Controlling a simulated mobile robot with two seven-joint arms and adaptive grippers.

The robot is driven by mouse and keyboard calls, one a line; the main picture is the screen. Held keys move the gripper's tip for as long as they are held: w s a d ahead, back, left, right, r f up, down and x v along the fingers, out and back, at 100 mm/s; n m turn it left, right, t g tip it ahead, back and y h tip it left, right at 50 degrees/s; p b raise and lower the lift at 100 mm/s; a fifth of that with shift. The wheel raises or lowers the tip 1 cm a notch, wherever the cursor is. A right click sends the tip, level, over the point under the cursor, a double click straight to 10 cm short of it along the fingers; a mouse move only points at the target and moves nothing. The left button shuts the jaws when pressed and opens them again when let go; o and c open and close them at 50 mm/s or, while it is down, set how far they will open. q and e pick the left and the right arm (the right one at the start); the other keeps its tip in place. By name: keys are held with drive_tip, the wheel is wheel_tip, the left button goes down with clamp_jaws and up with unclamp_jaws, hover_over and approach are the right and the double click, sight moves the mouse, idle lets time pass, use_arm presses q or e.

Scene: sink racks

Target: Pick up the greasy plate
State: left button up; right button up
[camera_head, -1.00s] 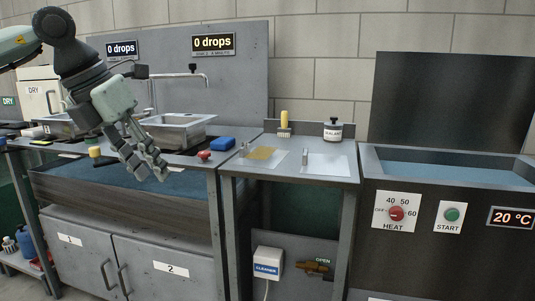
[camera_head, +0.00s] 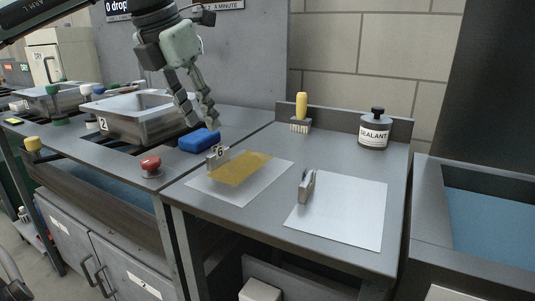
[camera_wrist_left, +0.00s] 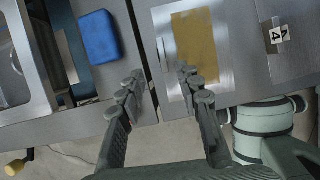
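The greasy plate (camera_head: 243,194) is a thin, pale metal sheet with a yellow-brown patch (camera_head: 243,168). It lies flat on the grey bench, with a small upright tab marked 6 at its left edge. In the left wrist view the plate (camera_wrist_left: 227,62) lies at top centre. My left gripper (camera_head: 199,123) is open and empty, above and to the left of the plate, over the blue block. In the left wrist view its fingers (camera_wrist_left: 163,78) are spread, the right one overlapping the plate's lower left part.
A clean plate (camera_head: 345,210) with an upright clip lies to the right. A blue block (camera_head: 200,140) and a red knob (camera_head: 151,165) are to the left. A yellow-handled brush (camera_head: 301,115) and a sealant bottle (camera_head: 374,130) stand behind. A metal basin (camera_head: 140,118) is farther left.

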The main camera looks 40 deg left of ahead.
sight(217, 144)
use_arm(q)
drive_tip(key=shift+w+f, duration=0.15)
drive_tip(key=shift+w, duration=0.15)
drive_tip(key=shift+x, duration=1.2)
drive_tip(key=x, duration=0.3)
drive_tip(key=shift+w+d+f, duration=0.2)
drive_tip(key=shift+f, duration=0.1)
drive_tip(key=shift+w+f, duration=0.25)
drive_tip(key=shift+f, duration=0.25)
drive_tip(key=shift+c, duration=0.7)
clamp_jaws()
use_arm(e)
drive_tip(key=shift+w+a+f, duration=0.1)
drive_tip(key=shift+w+f, duration=0.15)
drive_tip(key=shift+f, duration=0.2)
